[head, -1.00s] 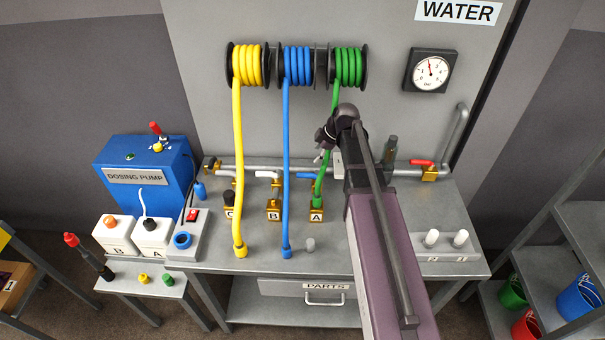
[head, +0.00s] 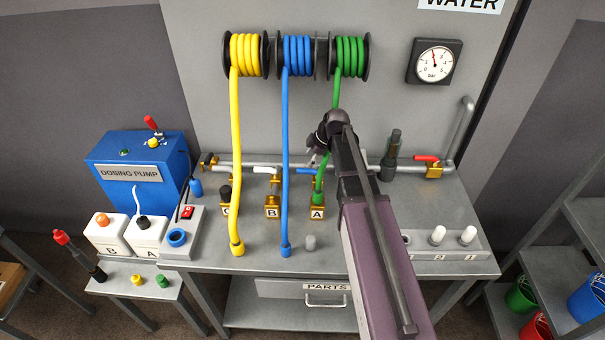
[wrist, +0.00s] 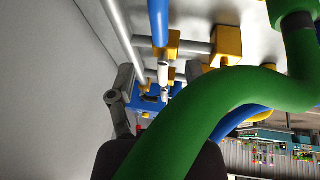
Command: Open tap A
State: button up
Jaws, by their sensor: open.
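Tap A is the brass valve on the pipe above the block marked A (head: 317,212); its blue handle (head: 308,171) lies along the pipe. The blue handle also shows at the top of the wrist view (wrist: 158,22), near a brass valve body (wrist: 227,45). My gripper (head: 314,157) is open and just above and behind the blue handle in the head view; I see no contact. The green hose (head: 319,178) hangs down to block A beside my gripper. In the wrist view the green hose (wrist: 195,120) crosses close in front and hides part of my gripper.
The blue hose (head: 285,150) and yellow hose (head: 236,170) hang to the left. A white handle (head: 266,170) sits at tap B. A red-handled valve (head: 430,165) and a dark upright fitting (head: 391,150) stand to the right. A grey wall panel (head: 200,80) rises behind the pipe.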

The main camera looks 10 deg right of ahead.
aim_at(302, 169)
jog(key=shift+b+x, duration=2.9)
jog(key=shift+x, duration=0.65)
jog(key=shift+c, duration=0.3)
grip_shut()
